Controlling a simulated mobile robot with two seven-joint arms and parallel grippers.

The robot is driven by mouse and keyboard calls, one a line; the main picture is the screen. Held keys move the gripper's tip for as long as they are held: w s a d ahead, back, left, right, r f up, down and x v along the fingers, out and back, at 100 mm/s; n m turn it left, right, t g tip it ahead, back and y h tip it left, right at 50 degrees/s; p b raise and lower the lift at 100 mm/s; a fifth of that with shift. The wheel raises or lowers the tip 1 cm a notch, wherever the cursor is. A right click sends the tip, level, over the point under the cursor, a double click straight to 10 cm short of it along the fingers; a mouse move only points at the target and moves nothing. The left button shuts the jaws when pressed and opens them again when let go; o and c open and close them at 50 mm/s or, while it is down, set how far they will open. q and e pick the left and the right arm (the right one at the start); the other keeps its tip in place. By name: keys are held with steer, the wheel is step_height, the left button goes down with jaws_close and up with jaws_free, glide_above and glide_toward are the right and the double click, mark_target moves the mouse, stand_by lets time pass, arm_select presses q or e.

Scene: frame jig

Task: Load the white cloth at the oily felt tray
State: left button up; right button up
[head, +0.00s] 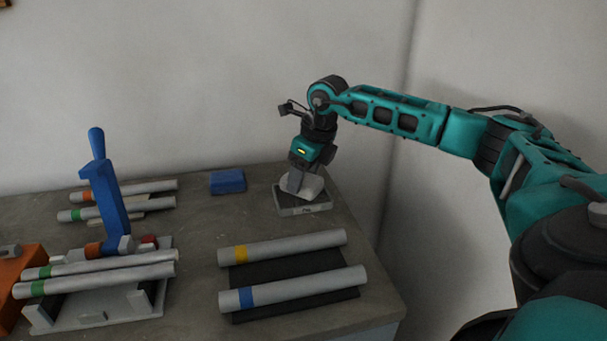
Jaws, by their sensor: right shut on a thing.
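My right gripper (297,184) points down at the back right of the table. It is shut on the white cloth (312,188), a pale rounded pad. The cloth is over the felt tray (305,209), a low grey box with a dark top and a small label on its front. The cloth appears to touch the tray's top, but the exact contact is hidden by the gripper. My left gripper is not in the head view.
A blue block (228,182) lies left of the tray. Two tubes with yellow and blue bands (290,247) lie on a black mat (290,270) in front. A jig with a blue upright lever (111,200) and several banded tubes stands at left. The table's right edge is close to the tray.

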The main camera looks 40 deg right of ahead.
steer(key=shift+f+b, duration=0.3)
steer(key=shift+f, duration=0.2)
stand_by(1.2)
steer(key=shift+r+p, duration=0.65)
steer(key=shift+p, duration=0.05)
steer(key=shift+r+p, duration=1.1)
steer(key=shift+r, duration=1.75)
